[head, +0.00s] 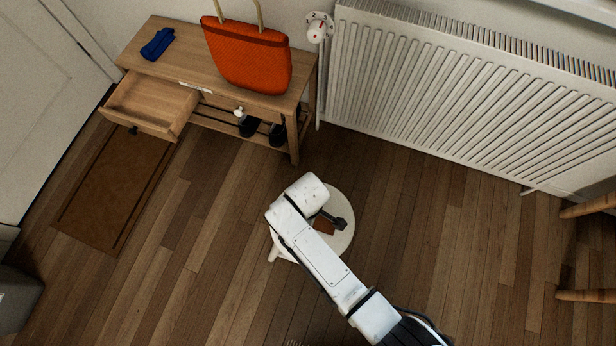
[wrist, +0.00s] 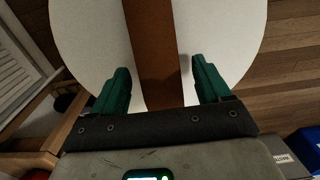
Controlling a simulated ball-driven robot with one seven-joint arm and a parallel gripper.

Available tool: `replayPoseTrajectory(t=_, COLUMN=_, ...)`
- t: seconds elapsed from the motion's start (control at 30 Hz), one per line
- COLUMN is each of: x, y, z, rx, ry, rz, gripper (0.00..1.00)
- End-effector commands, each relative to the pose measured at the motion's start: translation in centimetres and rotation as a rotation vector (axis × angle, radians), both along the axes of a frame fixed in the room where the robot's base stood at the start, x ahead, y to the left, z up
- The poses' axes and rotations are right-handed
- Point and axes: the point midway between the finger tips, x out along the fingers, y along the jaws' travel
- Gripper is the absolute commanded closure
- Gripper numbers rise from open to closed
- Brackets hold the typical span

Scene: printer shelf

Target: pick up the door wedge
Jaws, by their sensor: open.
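The door wedge is a brown, narrow piece lying on a round white stool (head: 345,240). In the head view the wedge (head: 324,227) is partly hidden by my arm and gripper. In the wrist view the wedge (wrist: 153,45) runs up the middle of the white stool top (wrist: 88,35). My gripper (wrist: 162,72) is open, with one green finger on each side of the wedge and a visible gap on both sides. The gripper (head: 335,221) is low over the stool in the head view. I cannot tell its exact height.
A wooden bench (head: 180,62) with an open drawer (head: 150,104) stands at the back left. It holds an orange bag (head: 248,58) and a blue item (head: 157,44); dark shoes (head: 249,127) sit below. A white radiator (head: 460,95) lines the wall. Floor around the stool is mostly clear.

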Motion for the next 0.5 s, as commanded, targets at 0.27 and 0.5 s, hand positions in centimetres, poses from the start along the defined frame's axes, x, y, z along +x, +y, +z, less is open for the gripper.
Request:
replayPoseTrajectory(t=0.27, x=-0.01, y=-0.01, z=0.04, rx=0.000, ry=0.000, rz=0.000, gripper=0.44)
replayPoseTrajectory(t=0.5, x=-0.01, y=-0.01, z=0.04, rx=0.000, ry=0.000, rz=0.000, gripper=0.67)
